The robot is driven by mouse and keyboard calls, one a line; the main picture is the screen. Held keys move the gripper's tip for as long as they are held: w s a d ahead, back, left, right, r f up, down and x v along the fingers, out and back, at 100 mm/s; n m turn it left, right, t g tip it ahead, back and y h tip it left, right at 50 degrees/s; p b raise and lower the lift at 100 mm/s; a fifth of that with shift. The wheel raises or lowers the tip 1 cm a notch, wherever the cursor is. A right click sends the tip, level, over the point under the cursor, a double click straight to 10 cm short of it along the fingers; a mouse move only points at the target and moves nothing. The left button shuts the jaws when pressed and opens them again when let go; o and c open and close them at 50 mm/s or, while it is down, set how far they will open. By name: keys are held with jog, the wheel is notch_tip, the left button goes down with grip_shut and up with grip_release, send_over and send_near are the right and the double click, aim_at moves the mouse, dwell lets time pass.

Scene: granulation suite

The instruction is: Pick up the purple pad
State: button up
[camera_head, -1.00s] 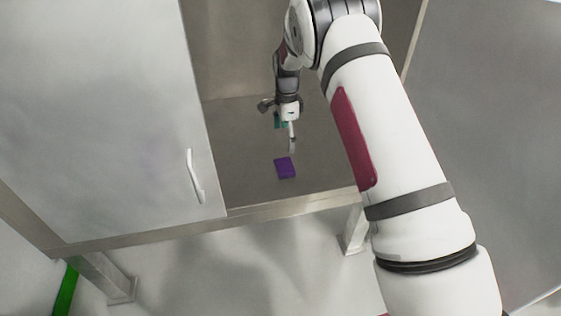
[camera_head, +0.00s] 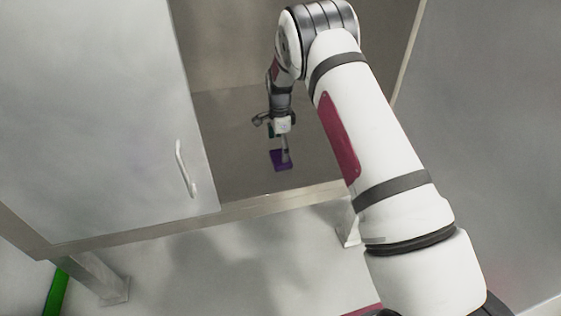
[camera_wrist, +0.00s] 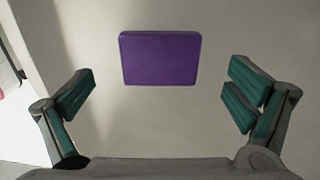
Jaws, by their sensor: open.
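The purple pad (camera_head: 281,161) lies flat on the cabinet's shelf floor, near its front edge. In the wrist view the pad (camera_wrist: 160,58) is a purple rounded rectangle, centred a little beyond the line of the fingertips. My gripper (camera_wrist: 160,92) is open and empty, with one green-padded finger on each side of the pad and clear space between. In the head view my gripper (camera_head: 280,146) points down at the pad and hides part of it. I cannot tell the exact height left between fingertips and shelf.
A grey cabinet door (camera_head: 95,110) with a white handle (camera_head: 185,168) stands left of the opening. A grey panel (camera_head: 490,140) is on the right. The shelf's front edge (camera_head: 265,206) runs below the pad. The shelf around the pad is bare.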

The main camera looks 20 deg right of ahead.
aim_at(280, 156)
notch_tip(280, 156, down, 5)
jog(key=shift+d+r+b, duration=0.1)
jog(key=shift+r+b, duration=0.05)
jog(key=shift+b, duration=0.8)
jog(key=c, duration=1.4)
jog(key=shift+r, duration=0.1)
notch_tip(280, 156, up, 10)
jog(key=p, duration=0.3)
jog(key=shift+p, duration=0.3)
